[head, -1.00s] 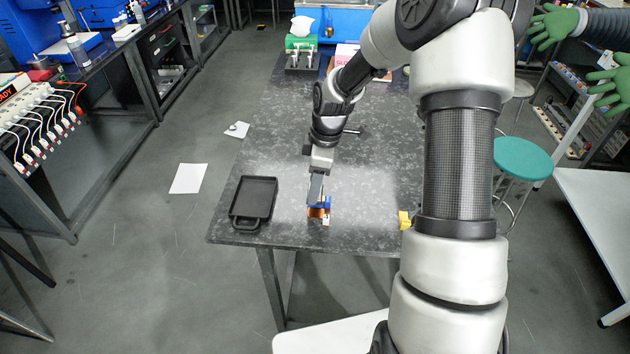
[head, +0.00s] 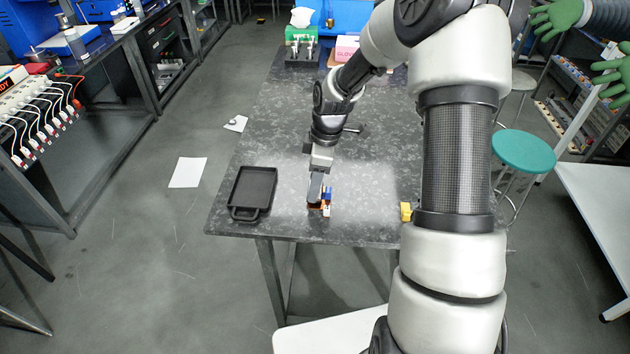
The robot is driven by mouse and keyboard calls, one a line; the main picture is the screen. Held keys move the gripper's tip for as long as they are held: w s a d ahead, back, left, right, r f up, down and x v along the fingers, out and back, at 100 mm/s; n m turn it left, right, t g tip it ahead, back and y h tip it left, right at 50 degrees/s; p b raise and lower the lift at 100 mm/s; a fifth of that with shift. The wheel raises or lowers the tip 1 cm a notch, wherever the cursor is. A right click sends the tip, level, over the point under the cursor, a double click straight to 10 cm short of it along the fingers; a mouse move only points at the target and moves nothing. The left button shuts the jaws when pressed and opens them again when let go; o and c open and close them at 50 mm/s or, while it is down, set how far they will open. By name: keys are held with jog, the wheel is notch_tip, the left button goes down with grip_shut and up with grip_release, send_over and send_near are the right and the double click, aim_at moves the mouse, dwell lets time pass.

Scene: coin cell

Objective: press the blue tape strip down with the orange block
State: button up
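My gripper (head: 316,190) points down over the near part of the dark speckled table, seen from above and behind.
A black tray (head: 252,190) with a handle lies left of my gripper on the table (head: 290,150). A small yellow object (head: 405,211) is at the right, by my arm. A green box (head: 301,46) stands at the far end. The table's front edge is close.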

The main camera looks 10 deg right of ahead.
jog(key=shift+f, duration=0.5)
dwell(1.2)
jog(key=shift+r+p, duration=2.25)
jog(key=shift+r, duration=1.35)
jog(key=shift+s, duration=0.1)
jog(key=shift+s+m, duration=0.25)
jog(key=shift+m, duration=0.25)
jog(key=s+r+m+t+h, duration=0.1)
jog(key=s+r+m, duration=0.1)
jog(key=s+m, duration=0.5)
jog(key=m, duration=0.6)
jog(key=shift+s+r+h, duration=0.15)
jog(key=shift+r+h, duration=0.05)
jog(key=shift+h, duration=0.2)
